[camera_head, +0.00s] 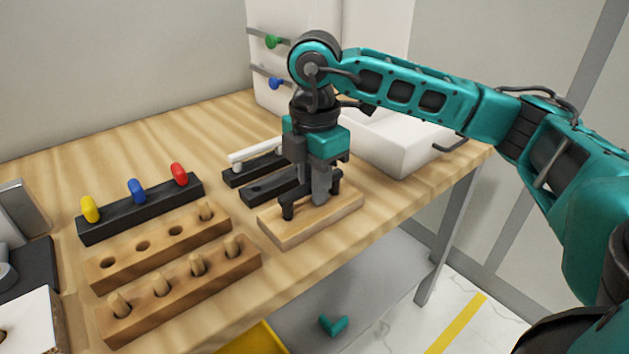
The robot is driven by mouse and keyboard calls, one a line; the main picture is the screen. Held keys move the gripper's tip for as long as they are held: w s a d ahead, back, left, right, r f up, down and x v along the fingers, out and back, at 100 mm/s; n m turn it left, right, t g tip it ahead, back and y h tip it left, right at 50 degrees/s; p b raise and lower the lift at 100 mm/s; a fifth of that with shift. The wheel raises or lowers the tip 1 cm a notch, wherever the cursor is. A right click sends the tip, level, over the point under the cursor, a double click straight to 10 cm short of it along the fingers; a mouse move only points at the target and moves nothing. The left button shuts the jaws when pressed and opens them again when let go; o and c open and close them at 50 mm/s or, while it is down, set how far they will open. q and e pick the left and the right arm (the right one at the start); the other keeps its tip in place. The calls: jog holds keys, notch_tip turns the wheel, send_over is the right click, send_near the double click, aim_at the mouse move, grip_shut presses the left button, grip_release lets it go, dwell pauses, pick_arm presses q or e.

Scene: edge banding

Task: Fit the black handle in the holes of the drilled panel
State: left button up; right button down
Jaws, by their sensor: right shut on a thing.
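The drilled panel (325,217) is a light wooden block lying on the bench near its front edge. The black handle (288,208) is held in my right gripper (319,194), over the panel. My right gripper points down and is shut on the middle of the handle. The handle's two ends show on either side of the fingers and stand close to the panel's top. The holes are hidden, so I cannot tell whether the handle's ends are in them. My left gripper is not in view.
Behind the panel lie black racks, one with a white handle (255,152). To the left are a rack with yellow, blue and red knobs (137,190) and wooden dowel blocks (180,285). A white bin (403,150) stands at the right.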

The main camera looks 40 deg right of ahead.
jog(key=shift+f, duration=0.25)
dwell(0.4)
jog(key=c, duration=0.9)
grip_release()
jog(key=shift+r, duration=0.1)
jog(key=shift+r+p, duration=1.85)
jog(key=shift+r, duration=0.6)
